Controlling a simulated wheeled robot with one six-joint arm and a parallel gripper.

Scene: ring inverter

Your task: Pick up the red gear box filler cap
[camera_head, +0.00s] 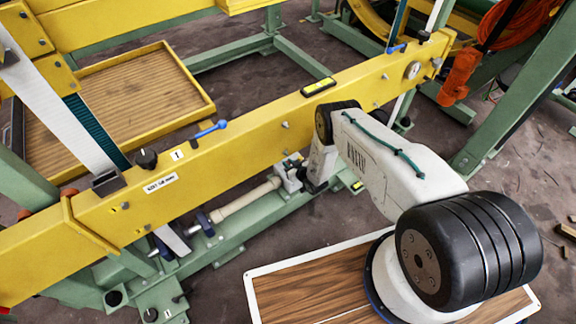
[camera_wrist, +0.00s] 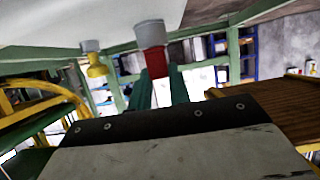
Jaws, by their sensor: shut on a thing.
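The red gear box filler cap (camera_wrist: 152,61) shows in the wrist view, just above centre, below a grey cylinder (camera_wrist: 149,33). My gripper (camera_wrist: 159,74) has two dark green fingers reaching up to the cap, one on each side, and is shut on it. Whether the cap still touches the grey part above it I cannot tell. In the head view my white arm reaches down to the left and ends below the yellow beam (camera_head: 240,145). The cap and my fingertips cannot be made out there.
A yellow fitting with a grey top (camera_wrist: 97,65) stands left of the cap in the wrist view. In the head view, a green frame (camera_head: 235,228) lies below the beam, with a pale cylinder (camera_head: 245,200) along it. A yellow-edged wooden tray (camera_head: 212,107) is behind.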

